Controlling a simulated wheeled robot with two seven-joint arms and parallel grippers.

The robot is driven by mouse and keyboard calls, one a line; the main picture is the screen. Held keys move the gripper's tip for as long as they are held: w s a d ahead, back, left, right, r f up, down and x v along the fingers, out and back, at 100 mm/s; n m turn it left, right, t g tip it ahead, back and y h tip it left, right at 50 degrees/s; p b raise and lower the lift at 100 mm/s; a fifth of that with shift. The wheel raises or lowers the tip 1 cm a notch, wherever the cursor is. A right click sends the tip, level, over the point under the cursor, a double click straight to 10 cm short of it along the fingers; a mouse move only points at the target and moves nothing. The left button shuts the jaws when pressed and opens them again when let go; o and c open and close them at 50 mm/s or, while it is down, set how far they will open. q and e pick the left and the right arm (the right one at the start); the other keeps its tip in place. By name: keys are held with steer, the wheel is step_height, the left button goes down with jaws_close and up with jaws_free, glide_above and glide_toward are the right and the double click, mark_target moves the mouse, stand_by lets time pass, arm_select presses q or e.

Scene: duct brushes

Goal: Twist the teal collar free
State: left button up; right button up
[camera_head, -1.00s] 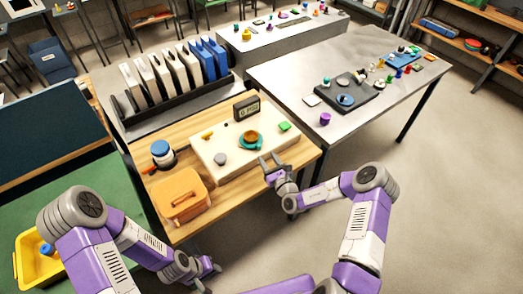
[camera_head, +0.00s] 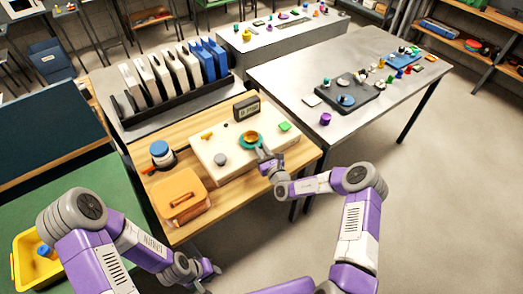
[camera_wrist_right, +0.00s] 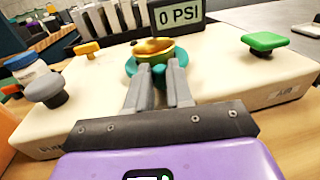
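The teal collar (camera_head: 245,144) sits around a gold-brown round fitting (camera_head: 251,135) on the cream panel (camera_head: 205,152). The right wrist view shows the collar (camera_wrist_right: 133,66) below the gold rim (camera_wrist_right: 153,47). My right gripper (camera_wrist_right: 159,72) reaches the near side of the collar. Its fingers are close together, with a teal part between the tips, and look shut on it. The fingers hide part of the collar's front. My left gripper (camera_head: 213,277) is low in the head view, away from the panel, and looks open and empty.
A display (camera_wrist_right: 180,16) reading 0 PSI stands behind the collar. A green knob (camera_wrist_right: 265,41), yellow knob (camera_wrist_right: 89,48) and grey knob (camera_wrist_right: 45,89) surround it on the panel. An orange box (camera_head: 180,197) and a blue-lidded jar (camera_head: 161,152) stand to the left.

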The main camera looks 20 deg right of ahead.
mark_target(270, 146)
steer(key=shift+d, duration=0.15)
jaws_close()
steer(key=shift+w+d+f+n+y+b, duration=0.1)
steer(key=shift+d+n+y+b, duration=0.15)
steer(key=shift+n+y+b, duration=0.25)
steer(key=shift+w+d+f+n+y+b, duration=0.1)
steer(key=shift+d+n+y+b, duration=0.15)
steer(key=shift+y+b, duration=0.3)
steer(key=d+n+g+y+b, duration=0.1)
steer(key=y+b, duration=0.1)
steer(key=b, duration=0.1)
steer(key=w+d+n+g+y+b, duration=0.1)
steer(key=n+g+y+b, duration=0.1)
steer(key=y+b, duration=0.1)
steer(key=w+n+g+y+b, duration=0.1)
steer(key=n+y+b, duration=0.1)
steer(key=b, duration=0.1)
steer(key=shift+w+d+n+g, duration=0.2)
steer(key=shift+d+n+g, duration=0.05)
steer(key=shift+d+g, duration=0.15)
steer(key=g+y+b, duration=0.1)
steer(key=n+b, duration=0.1)
steer(key=shift+w+d+g+y+b, duration=0.3)
steer(key=shift+w+g+y+b, duration=0.05)
steer(key=shift+w+g+b, duration=0.05)
steer(key=shift+w+d+r+n+g+y+b, duration=0.1)
steer(key=shift+w+r+n+g+y+b, duration=0.1)
steer(key=shift+n+g+y+b, duration=0.25)
steer(key=o, duration=0.8)
jaws_free()
